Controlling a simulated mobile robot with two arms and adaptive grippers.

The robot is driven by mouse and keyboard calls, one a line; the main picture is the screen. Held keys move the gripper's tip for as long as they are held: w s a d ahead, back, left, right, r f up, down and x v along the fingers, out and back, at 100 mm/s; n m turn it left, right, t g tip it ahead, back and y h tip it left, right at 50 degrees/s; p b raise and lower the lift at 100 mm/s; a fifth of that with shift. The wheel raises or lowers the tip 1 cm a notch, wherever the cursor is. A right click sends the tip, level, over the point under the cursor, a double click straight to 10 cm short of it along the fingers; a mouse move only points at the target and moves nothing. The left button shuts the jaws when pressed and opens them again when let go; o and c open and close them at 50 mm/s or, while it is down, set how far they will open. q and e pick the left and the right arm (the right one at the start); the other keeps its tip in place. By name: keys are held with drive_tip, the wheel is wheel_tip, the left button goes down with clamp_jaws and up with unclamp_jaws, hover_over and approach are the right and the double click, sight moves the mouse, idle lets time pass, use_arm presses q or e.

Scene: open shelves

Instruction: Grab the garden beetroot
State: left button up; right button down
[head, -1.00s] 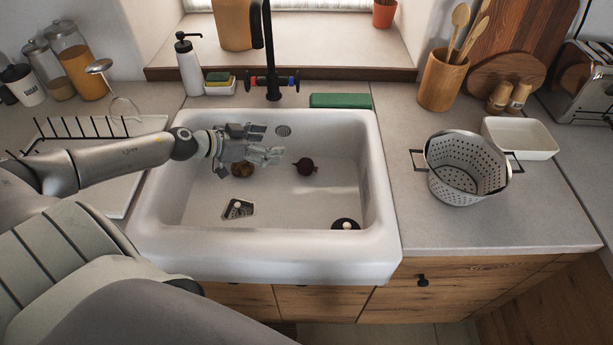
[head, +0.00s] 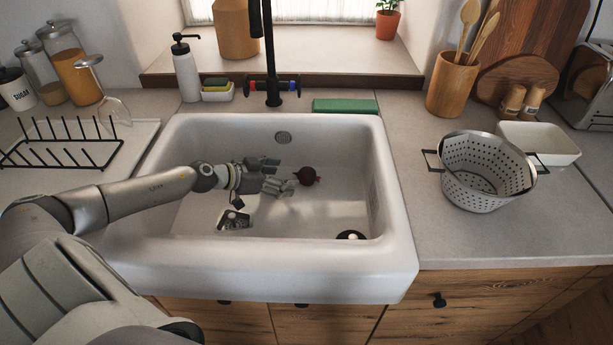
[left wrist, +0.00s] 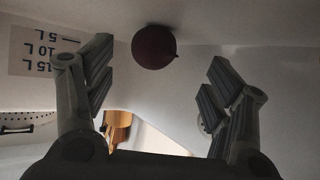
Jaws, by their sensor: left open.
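The garden beetroot (head: 307,176) is dark red and round with a thin root, and lies in the white sink (head: 400,250) toward the back. My left gripper (head: 279,175) is inside the sink, just left of the beetroot, with its fingers pointing at it. In the left wrist view the beetroot (left wrist: 154,47) shows beyond the fingertips, high in the picture and roughly midway between them. The left gripper (left wrist: 158,85) is open and empty there, apart from the beetroot. My right gripper is not in view.
A peeler-like metal tool (head: 234,219) and a dark round drain piece (head: 351,235) lie in the sink. The black faucet (head: 268,60) rises behind it. A metal colander (head: 485,170) stands on the right counter. A wire dish rack (head: 60,150) is at left.

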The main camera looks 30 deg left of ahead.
sight(301, 175)
use_arm(q)
drive_tip(key=shift+x, duration=0.8)
drive_tip(key=shift+w+d+r, duration=0.1)
drive_tip(key=shift+w+d, duration=0.1)
drive_tip(key=x, duration=0.4)
drive_tip(key=shift+w+d+r, duration=0.15)
drive_tip(key=shift+d+r, duration=0.05)
drive_tip(key=shift+d, duration=0.1)
drive_tip(key=shift+w+f, duration=0.15)
drive_tip(key=shift+w, duration=0.05)
drive_tip(key=shift+c, duration=0.2)
drive_tip(key=c, duration=1.1)
drive_tip(key=shift+o, duration=0.2)
